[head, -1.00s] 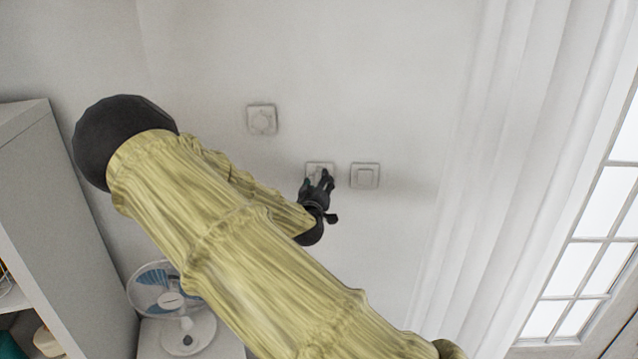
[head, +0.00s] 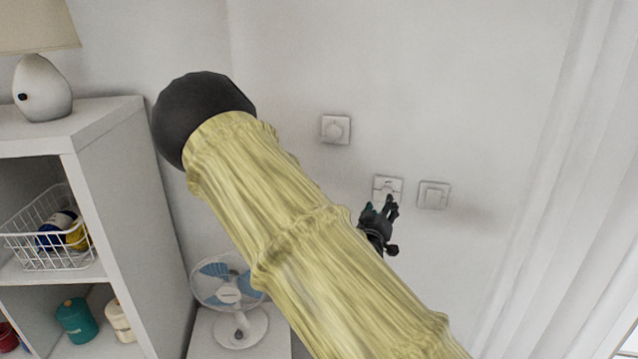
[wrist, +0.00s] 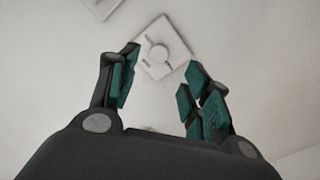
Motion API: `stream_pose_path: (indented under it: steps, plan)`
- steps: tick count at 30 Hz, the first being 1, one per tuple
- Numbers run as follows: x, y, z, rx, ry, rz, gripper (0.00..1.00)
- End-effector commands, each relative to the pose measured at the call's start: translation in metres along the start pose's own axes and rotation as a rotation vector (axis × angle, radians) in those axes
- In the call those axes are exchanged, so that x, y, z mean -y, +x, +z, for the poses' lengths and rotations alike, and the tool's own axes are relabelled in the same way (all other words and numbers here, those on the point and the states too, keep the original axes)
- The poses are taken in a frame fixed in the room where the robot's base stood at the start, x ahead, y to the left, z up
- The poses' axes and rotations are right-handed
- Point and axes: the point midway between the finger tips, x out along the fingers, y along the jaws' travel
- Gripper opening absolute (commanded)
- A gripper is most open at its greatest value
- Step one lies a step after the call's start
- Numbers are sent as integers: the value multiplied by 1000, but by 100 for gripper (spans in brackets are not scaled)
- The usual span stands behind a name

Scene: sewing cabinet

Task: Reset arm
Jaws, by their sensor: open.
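My gripper (head: 380,212) is in front of the wall, just below a square white wall plate (head: 388,186) in the head view. In the wrist view my gripper (wrist: 160,85) has its two teal-padded fingers spread apart with nothing between them. A white plate with a round knob (wrist: 160,50) lies beyond the fingertips there. My arm in its yellow sleeve crosses the head view and hides part of the wall and my wrist.
A dial plate (head: 336,129) and a switch (head: 434,195) are on the wall. At left stand a white shelf (head: 125,200) with a wire basket (head: 50,232) and a lamp (head: 42,88). A fan (head: 230,295) stands below. Curtains (head: 560,180) hang at right.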

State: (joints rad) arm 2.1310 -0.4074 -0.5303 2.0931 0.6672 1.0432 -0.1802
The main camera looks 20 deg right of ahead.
Motion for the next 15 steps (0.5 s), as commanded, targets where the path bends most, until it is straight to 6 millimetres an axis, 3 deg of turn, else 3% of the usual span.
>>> stream_pose_path:
  steps: [5,8,15]
  plan:
    - [4,-2,10,15,-3,-10,48]
    - [16,-10,37,59,-10,-41,48]
    - [63,-57,151,258,-39,-183,48]
